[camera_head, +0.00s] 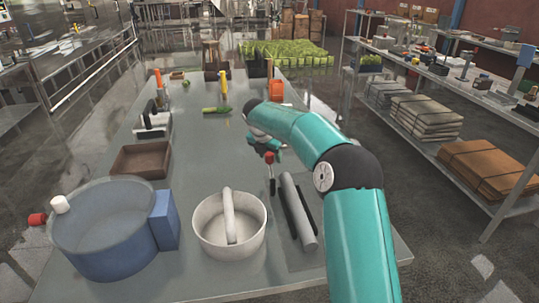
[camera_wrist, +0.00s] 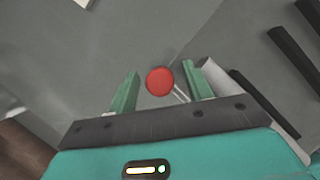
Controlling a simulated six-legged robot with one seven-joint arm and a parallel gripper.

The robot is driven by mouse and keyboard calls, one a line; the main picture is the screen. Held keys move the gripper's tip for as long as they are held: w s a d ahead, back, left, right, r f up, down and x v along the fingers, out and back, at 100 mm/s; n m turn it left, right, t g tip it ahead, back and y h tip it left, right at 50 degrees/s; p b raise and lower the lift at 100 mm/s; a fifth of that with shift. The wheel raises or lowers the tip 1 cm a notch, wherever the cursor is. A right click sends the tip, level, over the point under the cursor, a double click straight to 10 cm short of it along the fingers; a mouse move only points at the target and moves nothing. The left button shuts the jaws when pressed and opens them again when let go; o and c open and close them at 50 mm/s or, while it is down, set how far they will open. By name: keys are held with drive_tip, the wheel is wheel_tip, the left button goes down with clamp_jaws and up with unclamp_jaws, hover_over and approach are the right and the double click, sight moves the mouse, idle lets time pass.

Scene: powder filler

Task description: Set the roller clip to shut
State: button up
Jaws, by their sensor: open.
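A red ball knob (camera_head: 269,158) on a thin stem stands beside a grey roller (camera_head: 297,210) on the table; it appears to be the roller clip's handle. In the wrist view the red knob (camera_wrist: 160,81) shows between my gripper's two green fingers, its pale stem running down to the right. My gripper (camera_wrist: 161,72) is open, with a gap on both sides of the knob. In the head view my gripper (camera_head: 266,148) is just above the knob, partly hidden by my arm. The grey roller (camera_wrist: 230,90) also shows right of the fingers. The clip's base is hidden.
A white pot (camera_head: 206,232) with a curved handle stands left of the roller. A blue drum (camera_head: 105,235) and a brown tray (camera_head: 141,160) are farther left. The table (camera_head: 205,155) is clear behind the pot.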

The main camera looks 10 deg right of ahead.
clamp_jaws()
